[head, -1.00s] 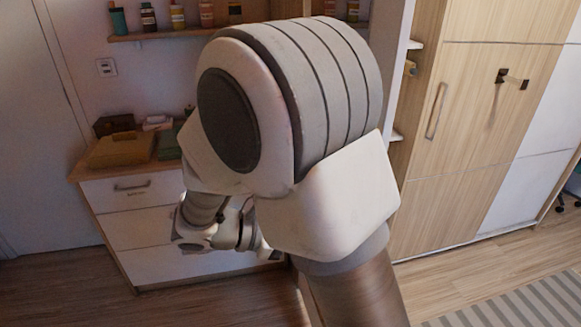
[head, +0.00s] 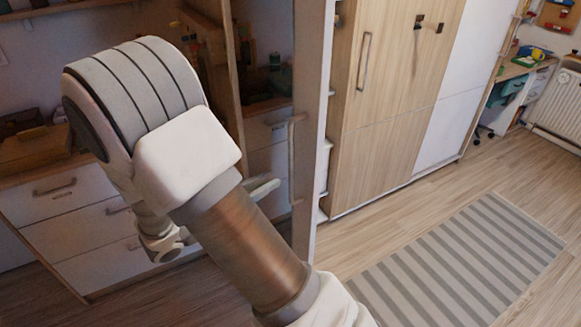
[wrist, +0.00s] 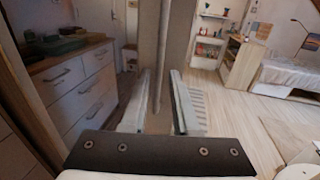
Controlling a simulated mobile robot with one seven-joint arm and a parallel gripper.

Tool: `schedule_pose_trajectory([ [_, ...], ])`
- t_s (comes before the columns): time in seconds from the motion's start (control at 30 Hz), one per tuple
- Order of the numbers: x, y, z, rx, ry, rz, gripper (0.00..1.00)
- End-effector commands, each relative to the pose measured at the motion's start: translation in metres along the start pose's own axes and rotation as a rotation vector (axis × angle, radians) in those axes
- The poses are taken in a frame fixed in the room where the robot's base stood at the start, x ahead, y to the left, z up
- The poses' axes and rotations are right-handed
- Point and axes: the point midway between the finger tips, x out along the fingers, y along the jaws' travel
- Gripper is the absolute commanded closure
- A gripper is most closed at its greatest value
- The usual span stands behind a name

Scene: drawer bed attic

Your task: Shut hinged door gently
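The hinged door shows in the head view as a tall, pale-framed panel (head: 312,130) standing out from the cabinetry, with a vertical bar handle (head: 292,160) near its edge. In the wrist view the door (wrist: 180,35) stands upright straight ahead, nearly edge-on. My gripper (wrist: 160,72) is open there, its two fingers apart on either side of the door's line. I cannot tell whether either finger touches it. In the head view my arm covers part of the door area, and one pale finger (head: 263,187) shows just left of the handle.
A white drawer chest (head: 95,220) stands at the left. A tall wooden cabinet (head: 385,120) stands behind the door to the right. The wooden floor with a striped rug (head: 460,260) is open at the right. A bed (wrist: 290,75) shows at the wrist view's right.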

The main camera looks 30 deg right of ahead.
Motion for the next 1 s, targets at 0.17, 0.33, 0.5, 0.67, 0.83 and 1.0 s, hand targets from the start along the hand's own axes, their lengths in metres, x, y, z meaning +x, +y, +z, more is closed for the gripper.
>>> schedule_pose_trajectory([
  [0.17,0.039,-0.001,0.000,0.001,-0.001,-0.005,0.72],
  [0.33,0.063,-0.001,0.000,0.002,0.000,-0.003,0.72],
  [0.5,0.075,0.000,0.000,0.001,0.000,-0.001,0.72],
  [0.67,0.077,0.000,0.000,0.001,0.000,0.000,0.72],
  [0.83,0.077,0.000,0.000,0.001,0.000,0.000,0.77],
  [1.0,0.077,0.000,0.000,0.001,0.000,-0.001,1.00],
])
